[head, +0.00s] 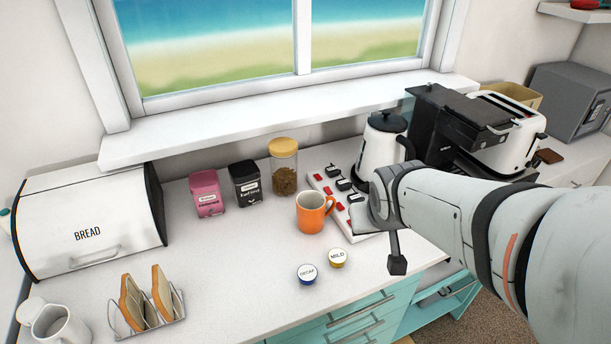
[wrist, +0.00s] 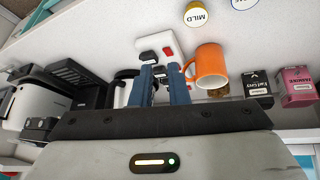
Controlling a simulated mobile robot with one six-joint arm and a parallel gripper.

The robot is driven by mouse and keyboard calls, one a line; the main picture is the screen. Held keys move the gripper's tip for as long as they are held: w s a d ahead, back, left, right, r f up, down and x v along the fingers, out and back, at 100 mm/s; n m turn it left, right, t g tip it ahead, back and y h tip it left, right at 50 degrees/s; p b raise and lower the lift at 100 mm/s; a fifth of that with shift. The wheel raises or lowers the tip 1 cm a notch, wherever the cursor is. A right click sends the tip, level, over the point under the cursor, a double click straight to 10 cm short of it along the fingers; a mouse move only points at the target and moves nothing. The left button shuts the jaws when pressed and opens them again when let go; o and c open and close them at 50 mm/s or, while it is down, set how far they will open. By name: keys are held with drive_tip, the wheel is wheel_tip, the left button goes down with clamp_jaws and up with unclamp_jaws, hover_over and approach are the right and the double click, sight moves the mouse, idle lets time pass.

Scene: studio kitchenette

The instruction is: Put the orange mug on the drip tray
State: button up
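The orange mug (head: 313,212) stands upright on the counter, left of my gripper (head: 368,207) in the head view. In the wrist view the mug (wrist: 208,67) is just right of my gripper (wrist: 163,84), outside the fingers, its handle toward them. The two fingers are apart with nothing held between them. A black coffee machine (head: 438,122) stands at the back right. In the wrist view a black slatted part (wrist: 72,74) shows left of the fingers; it may be the drip tray, but I cannot tell. My arm hides part of that area in the head view.
A white power strip (head: 331,196) with red switches lies beside the mug. A white kettle (head: 381,145) stands behind my arm. A glass jar (head: 284,178), black tin (head: 245,184) and pink tin (head: 207,194) stand behind left. Two pods, decaf (head: 307,274) and mild (head: 338,258), lie in front.

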drive_tip(key=w+d+f+n+t+b, duration=0.15)
drive_tip(key=w+f+t, duration=0.35)
drive_tip(key=w, duration=0.5)
drive_tip(key=n+t+y+b, duration=0.2)
drive_tip(key=y, duration=0.2)
approach(335, 203)
drive_tip(key=shift+w+d+f, duration=0.35)
drive_tip(key=shift+w+f, duration=0.1)
drive_tip(key=shift+w, duration=0.1)
drive_tip(key=shift+w+d+f, duration=0.3)
drive_tip(key=shift+w+f, duration=0.2)
drive_tip(key=shift+w, duration=0.05)
drive_tip(key=shift+w+a+f+y, duration=0.15)
drive_tip(key=shift+a+f+y, duration=0.15)
drive_tip(key=shift+a+y, duration=0.3)
drive_tip(key=shift+w, duration=0.2)
drive_tip(key=shift+r+p+x, duration=0.2)
drive_tip(key=shift+p+x, duration=0.35)
drive_tip(key=shift+x, duration=1.3)
drive_tip(key=shift+r+p+x, duration=0.15)
drive_tip(key=shift+p+x, duration=0.35)
drive_tip(key=shift+x, duration=1.35)
drive_tip(key=shift+w+a, duration=0.1)
drive_tip(key=shift+w, duration=0.05)
drive_tip(key=shift+c, duration=0.4)
clamp_jaws()
